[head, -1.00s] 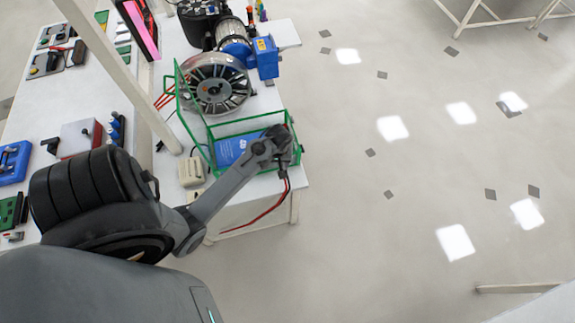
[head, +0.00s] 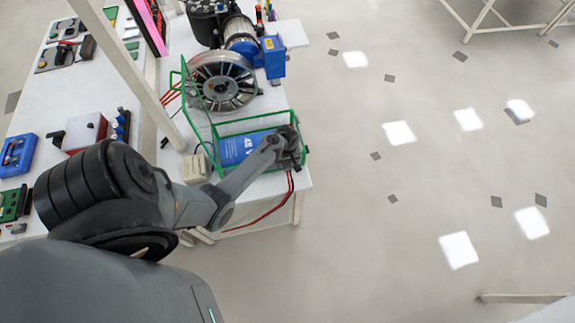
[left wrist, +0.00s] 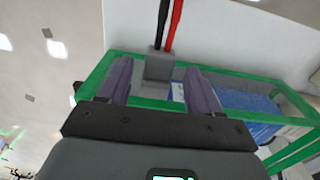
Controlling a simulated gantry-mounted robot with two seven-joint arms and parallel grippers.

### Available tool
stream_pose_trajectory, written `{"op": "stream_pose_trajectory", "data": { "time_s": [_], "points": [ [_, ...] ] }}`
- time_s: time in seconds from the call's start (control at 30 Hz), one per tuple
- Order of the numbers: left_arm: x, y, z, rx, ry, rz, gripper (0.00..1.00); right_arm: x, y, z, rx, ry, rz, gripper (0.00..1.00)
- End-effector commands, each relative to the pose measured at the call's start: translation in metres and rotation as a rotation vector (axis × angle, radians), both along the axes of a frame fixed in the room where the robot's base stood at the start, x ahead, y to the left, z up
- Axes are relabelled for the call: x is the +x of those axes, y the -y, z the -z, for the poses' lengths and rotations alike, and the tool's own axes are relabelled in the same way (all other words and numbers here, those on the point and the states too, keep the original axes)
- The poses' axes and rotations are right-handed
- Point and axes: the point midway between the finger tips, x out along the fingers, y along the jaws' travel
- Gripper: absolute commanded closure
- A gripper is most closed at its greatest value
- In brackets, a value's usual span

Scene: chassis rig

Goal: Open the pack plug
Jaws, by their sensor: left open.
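The battery pack (head: 236,149) is a blue block lettered "48 V" inside a green frame (head: 247,121) at the table's front corner. It shows partly in the left wrist view (left wrist: 245,101). The pack plug (left wrist: 158,66) is a small grey block with a black and a red cable, seen in the left wrist view. My left gripper (left wrist: 159,72) is open, with one finger on each side of the plug. Gaps show between the fingers and the plug. In the head view my left gripper (head: 291,152) is over the frame's right end and hides the plug. My right gripper is not in view.
A finned metal wheel (head: 222,80) and a blue box (head: 273,57) stand behind the pack. A beige block (head: 196,168) sits left of the frame. Red cable (head: 265,213) hangs off the table's front edge. A pale post (head: 125,65) crosses at left. Open floor lies right.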

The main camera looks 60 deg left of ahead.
Motion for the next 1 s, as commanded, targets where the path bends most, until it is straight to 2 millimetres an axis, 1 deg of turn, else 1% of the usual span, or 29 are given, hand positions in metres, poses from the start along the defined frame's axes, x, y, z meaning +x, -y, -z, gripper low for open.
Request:
{"op": "stream_pose_trajectory", "data": {
  "time_s": [0.03,0.2,0.53,0.57,0.9,0.97,1.0],
  "points": [
    [0.001,0.000,0.006,0.000,0.000,0.000,0.36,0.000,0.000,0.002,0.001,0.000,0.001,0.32],
    [0.000,0.000,0.017,0.000,0.001,-0.001,0.36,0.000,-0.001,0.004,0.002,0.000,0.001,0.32],
    [0.000,0.000,0.019,0.001,0.001,0.000,0.36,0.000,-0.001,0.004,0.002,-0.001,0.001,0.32],
    [0.000,0.000,0.019,0.001,0.001,0.000,0.38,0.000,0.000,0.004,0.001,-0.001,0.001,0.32],
    [0.000,0.000,0.019,0.000,0.000,0.000,0.90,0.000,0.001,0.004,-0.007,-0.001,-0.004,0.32],
    [0.000,0.000,0.019,0.000,0.000,0.000,0.99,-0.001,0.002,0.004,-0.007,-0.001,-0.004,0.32],
    [0.000,0.000,0.019,0.000,0.000,0.000,1.00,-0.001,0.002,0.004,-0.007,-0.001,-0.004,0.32]
  ]
}}
